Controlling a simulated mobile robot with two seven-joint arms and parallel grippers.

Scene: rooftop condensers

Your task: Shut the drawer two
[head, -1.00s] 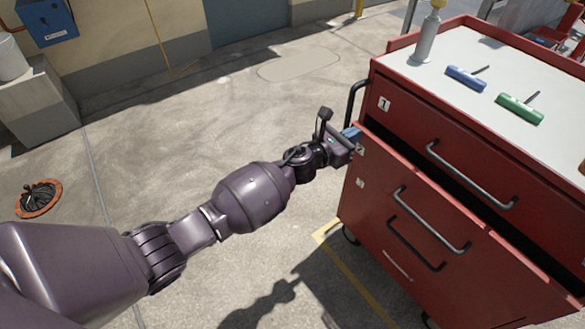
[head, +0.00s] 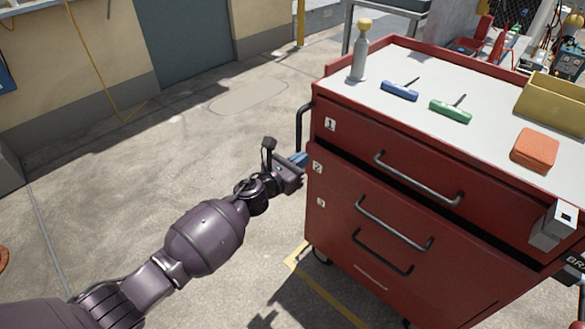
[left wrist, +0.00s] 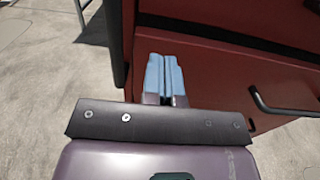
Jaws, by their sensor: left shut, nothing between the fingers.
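The red tool cabinet (head: 330,240) stands at the right with numbered drawers. Drawer two (head: 350,185), labelled 2, stands out a little from the cabinet, with a dark gap above its front. Its grey bar handle (head: 393,226) faces me. Drawer one (head: 360,140) is above it. My left gripper (head: 298,160) is at the upper left edge of drawer two, its blue fingers shut and empty. In the left wrist view the fingers (left wrist: 164,78) point at the red drawer front (left wrist: 215,80); whether they touch it I cannot tell. My right gripper is out of view.
On the cabinet top are a grey bottle (head: 359,55), a blue-handled tool (head: 400,92), a green-handled tool (head: 451,111), an orange block (head: 535,150) and a yellow bin (head: 552,105). A grey block (head: 552,228) is at the right. The concrete floor (head: 130,200) left of the cabinet is clear.

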